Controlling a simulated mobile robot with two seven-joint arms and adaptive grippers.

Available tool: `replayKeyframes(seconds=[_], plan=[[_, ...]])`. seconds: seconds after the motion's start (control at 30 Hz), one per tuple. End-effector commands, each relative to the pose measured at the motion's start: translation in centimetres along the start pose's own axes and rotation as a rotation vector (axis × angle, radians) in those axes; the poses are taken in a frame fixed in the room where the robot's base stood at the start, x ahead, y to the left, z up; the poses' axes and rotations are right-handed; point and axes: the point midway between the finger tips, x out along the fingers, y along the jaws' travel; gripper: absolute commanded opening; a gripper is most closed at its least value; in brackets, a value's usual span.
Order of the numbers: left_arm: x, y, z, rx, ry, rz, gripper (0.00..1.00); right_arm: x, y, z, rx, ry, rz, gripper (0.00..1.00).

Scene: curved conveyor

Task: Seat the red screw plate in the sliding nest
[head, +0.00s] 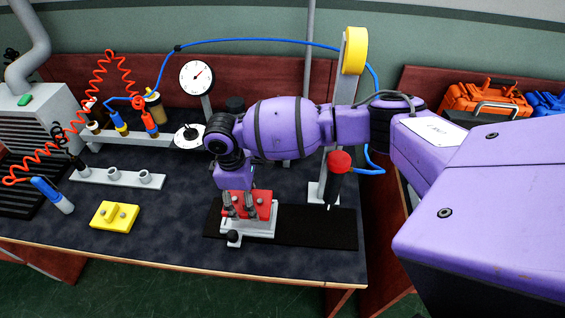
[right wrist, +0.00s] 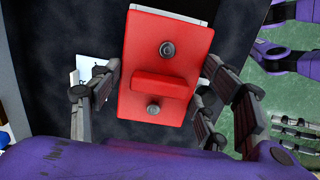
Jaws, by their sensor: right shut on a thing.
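The red screw plate (head: 264,203) has a raised rib and two screws, which show clearly in the right wrist view (right wrist: 165,60). It is over the pale sliding nest (head: 262,229), whose rim shows around its front and right edges. I cannot tell whether the plate is fully down in it or slightly above. My right gripper (head: 240,206) points down and is shut on the plate, with a finger at each side of it in the right wrist view (right wrist: 155,100). A black knob (head: 233,237) sits at the nest's front left. My left gripper is not in view.
The nest sits on a dark strip (head: 320,228) that is bare to the right. A yellow plate (head: 115,215) lies to the left. A red-topped black post tool (head: 338,175) stands at the right, and a dial gauge (head: 197,77) stands behind. The table's front edge is close.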

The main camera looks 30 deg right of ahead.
Motion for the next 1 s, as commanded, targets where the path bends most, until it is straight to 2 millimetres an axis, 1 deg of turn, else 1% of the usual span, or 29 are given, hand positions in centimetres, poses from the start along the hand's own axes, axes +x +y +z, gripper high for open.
replayKeyframes(seconds=[0.03,0.1,0.33,0.73,1.0], plan=[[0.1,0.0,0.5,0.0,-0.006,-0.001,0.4,0.8,-0.1,-0.1,0.0,-0.001,-0.003,0.32],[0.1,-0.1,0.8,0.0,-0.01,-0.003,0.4,1.4,0.0,-0.2,0.0,-0.001,-0.002,0.32],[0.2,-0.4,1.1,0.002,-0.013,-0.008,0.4,3.0,0.0,-0.5,0.0,0.002,0.0,0.32],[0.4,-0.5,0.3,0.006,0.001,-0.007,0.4,3.0,0.1,-0.6,0.0,0.004,0.004,0.32],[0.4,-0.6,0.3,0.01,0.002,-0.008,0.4,3.0,0.2,-0.6,0.0,0.004,0.004,0.32]])
